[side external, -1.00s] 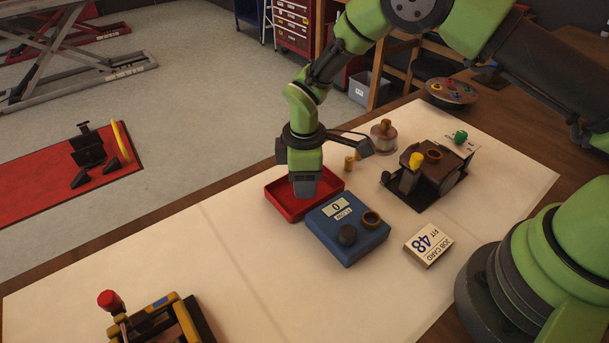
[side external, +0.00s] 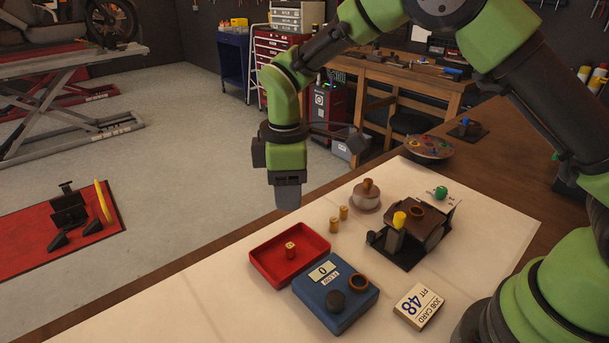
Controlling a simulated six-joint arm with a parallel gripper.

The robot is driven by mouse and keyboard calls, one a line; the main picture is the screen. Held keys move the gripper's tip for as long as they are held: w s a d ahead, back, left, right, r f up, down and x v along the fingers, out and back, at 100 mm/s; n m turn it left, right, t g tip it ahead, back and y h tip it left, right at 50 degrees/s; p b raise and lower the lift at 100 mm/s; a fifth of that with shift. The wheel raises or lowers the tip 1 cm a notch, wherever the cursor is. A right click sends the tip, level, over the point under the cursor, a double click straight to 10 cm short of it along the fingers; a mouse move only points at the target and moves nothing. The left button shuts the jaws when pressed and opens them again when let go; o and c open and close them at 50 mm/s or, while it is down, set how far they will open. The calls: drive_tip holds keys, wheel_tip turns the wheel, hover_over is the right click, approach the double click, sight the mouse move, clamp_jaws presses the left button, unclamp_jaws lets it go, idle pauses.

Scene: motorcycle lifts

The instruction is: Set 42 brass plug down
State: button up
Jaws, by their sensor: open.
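A small brass plug (side external: 290,249) stands in the red tray (side external: 262,282). Two more brass plugs, one nearer (side external: 334,225) and one farther (side external: 343,212), stand close together on the pale mat right of the tray. Marks on the plugs are too small to read, so I cannot tell which is 42. My gripper (side external: 288,205) is open and empty, pointing down, and appears well above the tray, apart from every plug. Its fingertips are partly merged together from this angle.
A blue gauge box (side external: 336,300) reading 0, with a black knob and brown ring, adjoins the tray's front right. A job card (side external: 418,305) reads "FIT 48".

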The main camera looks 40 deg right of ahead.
drive_tip(key=s+d+r+m+t+y, duration=0.1)
drive_tip(key=s+d+r+m+t, duration=0.15)
drive_tip(key=s+r+m, duration=0.4)
drive_tip(key=s+d+r+m+t+y, duration=0.15)
drive_tip(key=s+d+r+m, duration=0.25)
drive_tip(key=s+r, duration=0.5)
drive_tip(key=s+d+r+m+t, duration=0.1)
drive_tip(key=s+r+m+t, duration=0.1)
drive_tip(key=s, duration=0.4)
drive_tip(key=shift+s+d+m+t, duration=0.4)
drive_tip(key=shift+m+t, duration=0.2)
drive_tip(key=shift+m, duration=0.65)
